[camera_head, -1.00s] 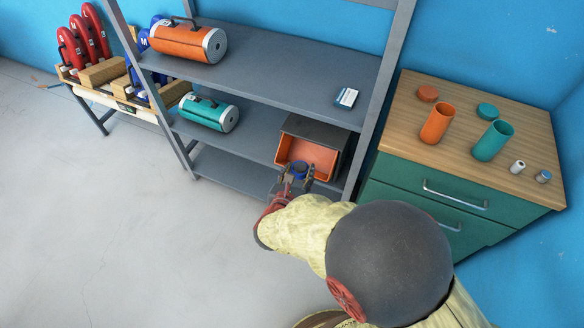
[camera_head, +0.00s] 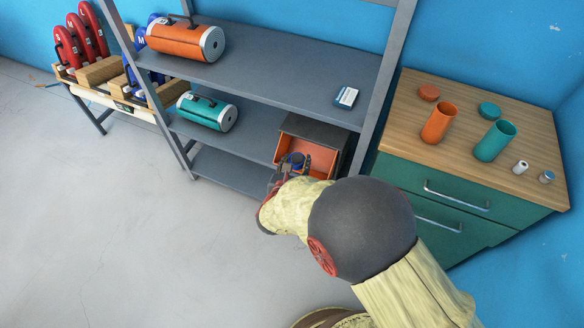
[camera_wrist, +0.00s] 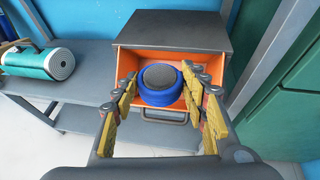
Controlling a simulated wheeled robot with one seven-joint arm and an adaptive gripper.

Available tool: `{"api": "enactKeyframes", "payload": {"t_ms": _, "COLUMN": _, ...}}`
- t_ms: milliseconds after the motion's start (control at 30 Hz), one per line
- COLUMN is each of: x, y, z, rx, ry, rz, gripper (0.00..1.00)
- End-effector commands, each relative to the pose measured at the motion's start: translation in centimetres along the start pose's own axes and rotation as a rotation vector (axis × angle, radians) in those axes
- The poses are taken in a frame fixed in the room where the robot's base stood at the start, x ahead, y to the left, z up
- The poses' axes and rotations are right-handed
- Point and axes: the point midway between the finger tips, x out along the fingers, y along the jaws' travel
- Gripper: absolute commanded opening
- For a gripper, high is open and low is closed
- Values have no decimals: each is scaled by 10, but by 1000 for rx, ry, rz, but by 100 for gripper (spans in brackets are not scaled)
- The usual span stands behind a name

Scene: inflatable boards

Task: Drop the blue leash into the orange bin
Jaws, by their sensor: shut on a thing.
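The blue leash (camera_wrist: 158,94) is a round blue coil with a dark grey centre. My gripper (camera_wrist: 161,90) is shut on it, with yellow-padded fingers on its left and right sides. In the head view the leash (camera_head: 296,158) shows between the fingertips of my gripper (camera_head: 294,164). The orange bin (camera_head: 322,160) is an open-fronted box with an orange inside and a dark top, on the middle shelf. In the wrist view the bin (camera_wrist: 128,62) is behind the leash. The leash overlaps its opening; I cannot tell how far inside it is.
The grey shelf rack (camera_head: 250,140) has an upright post close to the bin's right. A teal cylinder (camera_head: 207,111) lies on the same shelf to the left, an orange one (camera_head: 186,41) above. A green cabinet (camera_head: 450,200) stands to the right. Shelf between teal cylinder and bin is clear.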

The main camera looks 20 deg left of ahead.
Motion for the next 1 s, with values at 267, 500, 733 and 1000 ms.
{"api": "enactKeyframes", "payload": {"t_ms": 267, "x": 30, "y": -6, "z": 4, "rx": 0, "ry": 0, "rz": -2, "gripper": 17}}
{"api": "enactKeyframes", "payload": {"t_ms": 500, "x": 47, "y": -8, "z": 7, "rx": 0, "ry": -1, "rz": -1, "gripper": 17}}
{"api": "enactKeyframes", "payload": {"t_ms": 733, "x": 52, "y": -9, "z": 8, "rx": 0, "ry": -1, "rz": 0, "gripper": 17}}
{"api": "enactKeyframes", "payload": {"t_ms": 1000, "x": 52, "y": -9, "z": 8, "rx": 0, "ry": -1, "rz": 0, "gripper": 46}}
